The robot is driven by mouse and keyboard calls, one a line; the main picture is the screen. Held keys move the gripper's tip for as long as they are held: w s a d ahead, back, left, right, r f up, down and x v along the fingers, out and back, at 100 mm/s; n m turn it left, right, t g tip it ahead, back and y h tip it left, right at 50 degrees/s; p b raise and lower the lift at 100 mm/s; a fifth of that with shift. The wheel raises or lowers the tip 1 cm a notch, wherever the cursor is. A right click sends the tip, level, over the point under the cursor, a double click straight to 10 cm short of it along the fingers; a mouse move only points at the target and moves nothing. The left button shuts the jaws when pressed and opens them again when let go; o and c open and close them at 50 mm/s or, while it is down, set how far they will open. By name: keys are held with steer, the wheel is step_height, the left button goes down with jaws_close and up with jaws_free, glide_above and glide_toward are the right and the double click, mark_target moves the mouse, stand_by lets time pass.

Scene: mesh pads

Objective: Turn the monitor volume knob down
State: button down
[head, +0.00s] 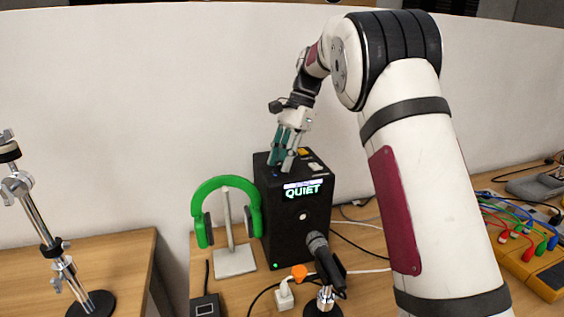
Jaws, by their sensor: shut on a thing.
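The monitor is a black box (282,215) standing on the desk in the middle of the head view. Its front has a lit "QUIET" label (303,190), a small round white spot and a green light low on the left. My gripper (281,166) points down from above, with teal and white fingers at the left part of the monitor's top. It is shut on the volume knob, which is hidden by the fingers. I cannot make out the knob's turn or any marking.
Green headphones (207,207) hang on a stand left of the monitor. A microphone (322,255) stands in front. A yellow item (303,152) is on the monitor's top, right of my fingers. Cables and a yellow device (530,262) lie at right. A wall is close behind.

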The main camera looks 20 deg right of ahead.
steer(key=shift+n, duration=0.4)
steer(key=c, duration=1.3)
jaws_free()
steer(key=v, duration=1.2)
steer(key=shift+w, duration=0.15)
